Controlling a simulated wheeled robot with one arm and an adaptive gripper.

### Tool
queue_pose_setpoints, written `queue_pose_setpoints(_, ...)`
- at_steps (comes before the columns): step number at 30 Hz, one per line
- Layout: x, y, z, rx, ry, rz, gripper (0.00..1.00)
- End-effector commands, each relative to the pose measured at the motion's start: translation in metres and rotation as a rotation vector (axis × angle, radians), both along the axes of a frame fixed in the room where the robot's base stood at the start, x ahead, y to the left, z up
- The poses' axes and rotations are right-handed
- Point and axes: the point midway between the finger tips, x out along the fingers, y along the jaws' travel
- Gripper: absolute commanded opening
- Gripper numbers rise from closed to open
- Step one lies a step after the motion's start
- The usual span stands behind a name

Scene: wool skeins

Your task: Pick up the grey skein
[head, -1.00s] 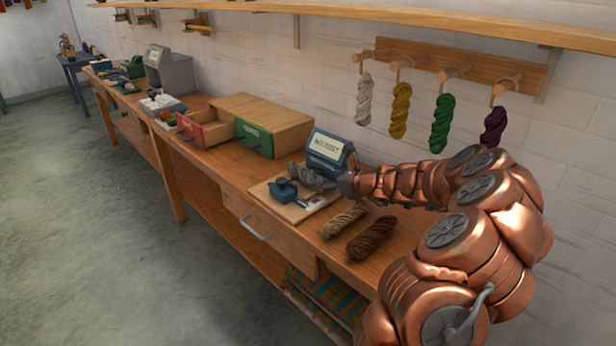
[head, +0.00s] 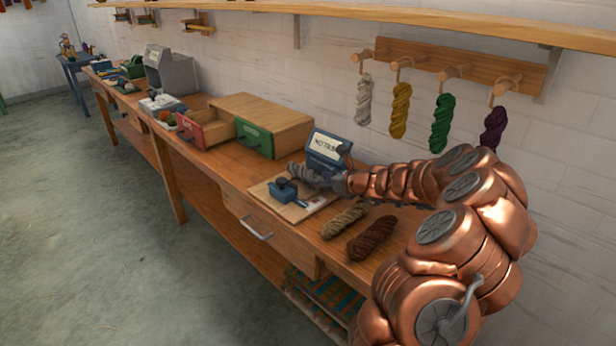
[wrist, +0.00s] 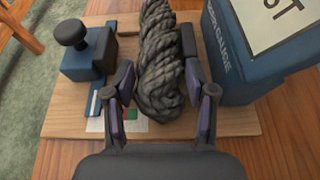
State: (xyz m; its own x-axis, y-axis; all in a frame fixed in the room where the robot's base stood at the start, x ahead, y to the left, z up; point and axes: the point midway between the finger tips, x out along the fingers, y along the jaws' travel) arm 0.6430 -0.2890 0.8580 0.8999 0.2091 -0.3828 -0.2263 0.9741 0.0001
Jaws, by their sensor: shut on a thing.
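The grey skein (wrist: 160,62) is a dark, twisted rope of wool, standing lengthwise between my fingers in the wrist view. My gripper (wrist: 157,82) is shut on it, with one finger at each side. In the head view the grey skein (head: 304,174) shows small at the end of my gripper (head: 322,181), over the wooden board and in front of the blue box. I cannot tell whether the skein touches the board. Part of it is hidden by my gripper in the head view.
The wooden board (wrist: 240,122) carries a blue device with a dark knob (wrist: 88,52). A blue box (wrist: 232,78) with a label stands close to my right finger. A beige skein (head: 344,220) and a brown skein (head: 371,238) lie nearer the bench's front. Several skeins hang on wall pegs.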

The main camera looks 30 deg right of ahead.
Motion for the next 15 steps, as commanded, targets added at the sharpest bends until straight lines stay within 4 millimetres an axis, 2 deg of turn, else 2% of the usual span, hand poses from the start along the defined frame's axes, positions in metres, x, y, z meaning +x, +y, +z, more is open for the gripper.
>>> queue_pose_setpoints(1, 0.0, 0.0, 0.0, 0.0, 0.0, 0.0, 0.3)
queue_pose_setpoints(6, 0.0, 0.0, 0.0, 0.0, 0.0, 0.0, 0.15)
queue_pose_setpoints(11, 0.0, 0.0, 0.001, 0.0, 0.0, 0.0, 0.15)
queue_pose_setpoints(15, 0.0, -0.001, 0.013, -0.002, -0.002, -0.001, 0.15)
